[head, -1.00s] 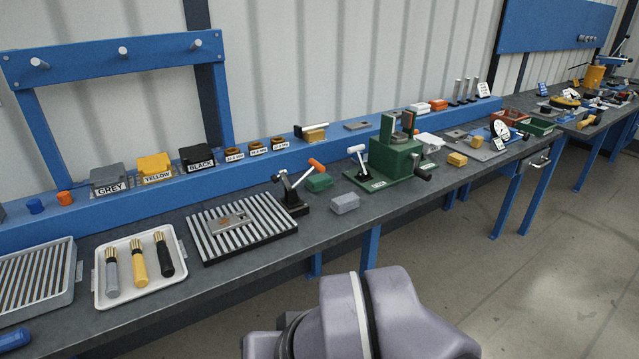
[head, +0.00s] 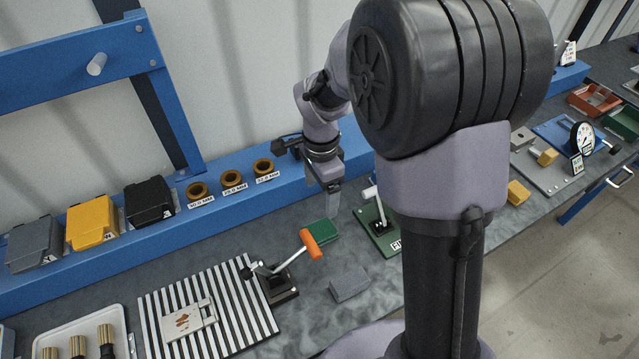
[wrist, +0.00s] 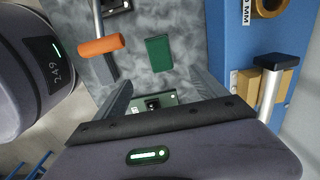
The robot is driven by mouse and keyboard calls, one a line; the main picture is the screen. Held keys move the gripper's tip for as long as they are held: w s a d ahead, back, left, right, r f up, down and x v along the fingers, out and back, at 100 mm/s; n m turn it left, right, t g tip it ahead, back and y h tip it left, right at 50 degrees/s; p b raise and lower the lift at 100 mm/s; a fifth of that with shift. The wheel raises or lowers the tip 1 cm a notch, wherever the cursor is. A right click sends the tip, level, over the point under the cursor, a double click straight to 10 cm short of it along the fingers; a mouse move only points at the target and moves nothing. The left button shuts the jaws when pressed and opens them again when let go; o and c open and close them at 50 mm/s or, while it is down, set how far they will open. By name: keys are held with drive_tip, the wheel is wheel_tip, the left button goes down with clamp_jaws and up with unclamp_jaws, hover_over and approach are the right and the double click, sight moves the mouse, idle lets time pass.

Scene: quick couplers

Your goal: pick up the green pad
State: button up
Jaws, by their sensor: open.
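The green pad (head: 320,232) is a small dark green block lying flat on the grey bench, behind the orange-handled lever in the head view. It also shows whole in the wrist view (wrist: 159,54), just beyond my fingertips. My gripper (head: 331,203) points down above and slightly behind the pad. In the wrist view my gripper (wrist: 162,80) has its two fingers spread wide with nothing held between them. I cannot tell the exact height of the fingertips over the bench.
The orange lever handle (head: 311,245) stands close beside the pad. A grey block (head: 350,283) lies in front. A green-based fixture (head: 383,240) with a white-handled lever is to the right. The blue ledge (head: 222,211) with brown rings (head: 233,179) runs behind.

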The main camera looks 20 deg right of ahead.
drive_tip(key=b, duration=0.3)
approach(319, 229)
drive_tip(key=f, duration=0.3)
drive_tip(key=s+f, duration=0.1)
drive_tip(key=f, duration=0.1)
drive_tip(key=shift+a, duration=0.1)
drive_tip(key=f+b, duration=0.1)
drive_tip(key=f, duration=0.2)
drive_tip(key=w+f+b, duration=0.1)
drive_tip(key=f, duration=0.1)
drive_tip(key=shift+f+b, duration=0.25)
drive_tip(key=shift+b, duration=0.05)
drive_tip(key=shift+r, duration=0.15)
drive_tip(key=shift+c, duration=0.9)
drive_tip(key=c, duration=1.2)
wheel_tip(319, 229, up, 18)
drive_tip(key=p, duration=0.6)
drive_tip(key=shift+c, duration=0.2)
